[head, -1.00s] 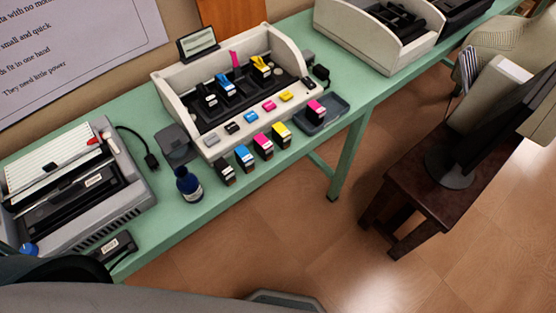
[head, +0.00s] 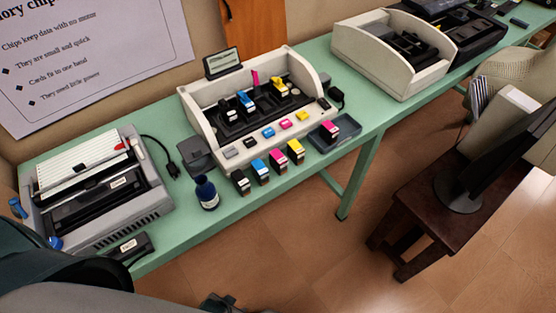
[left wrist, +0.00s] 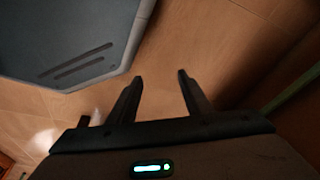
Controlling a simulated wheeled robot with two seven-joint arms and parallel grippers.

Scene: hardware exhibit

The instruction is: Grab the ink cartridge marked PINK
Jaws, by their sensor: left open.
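Two cartridges with pink tops show in the head view. One (head: 279,162) stands on the green table between a blue and a yellow cartridge, in front of the printer. The other (head: 329,131) is in a shallow grey tray (head: 349,141) at the printer's right. Their lettering is too small to read. My left gripper (head: 225,302) is partly visible at the bottom edge, well below and apart from the cartridges. In the left wrist view, its two fingers (left wrist: 160,76) are apart and empty over the floor. My right gripper is out of view.
The open printer (head: 190,108) holds black, blue and yellow cartridges, with a raised pink lever. A dark blue bottle (head: 207,193) stands left of the front row. A grey printer (head: 160,199) is at the left. A dark wooden stool (head: 415,213) stands right; floor in front is clear.

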